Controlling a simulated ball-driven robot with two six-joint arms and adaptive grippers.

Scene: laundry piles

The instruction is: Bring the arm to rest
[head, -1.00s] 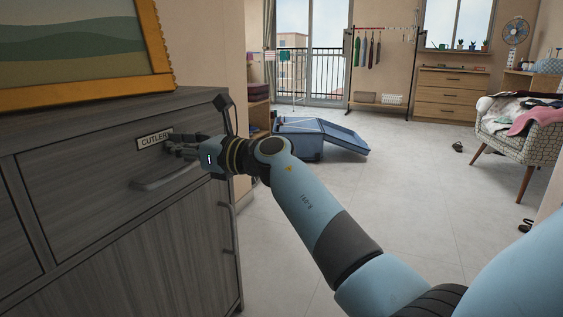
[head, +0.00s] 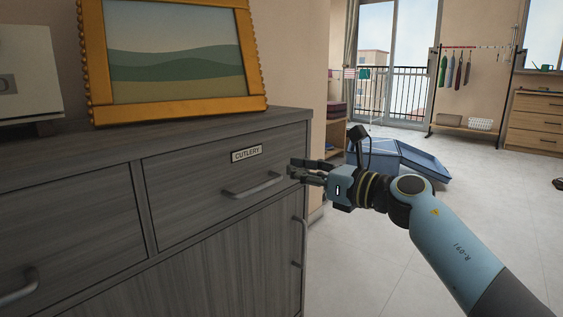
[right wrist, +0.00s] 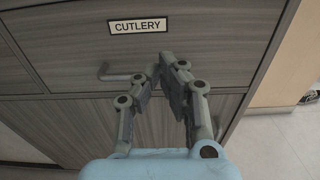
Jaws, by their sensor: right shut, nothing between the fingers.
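My right arm comes in from the lower right of the head view. Its gripper (head: 306,171) is in front of the right end of the grey drawer (head: 200,203), which is closed and labelled CUTLERY (head: 246,154). The drawer's bar handle (head: 253,187) lies to the left of the fingertips in the head view. In the right wrist view the gripper (right wrist: 166,68) is shut and empty, its fingertips overlapping the handle (right wrist: 115,75) in the picture. It appears apart from the handle. My left gripper is not in view.
A gold-framed picture (head: 173,108) stands on the grey cabinet (head: 60,144). A clothes rack (head: 432,95) and a wooden chest (head: 535,120) stand at the back. Pale floor is free at the right.

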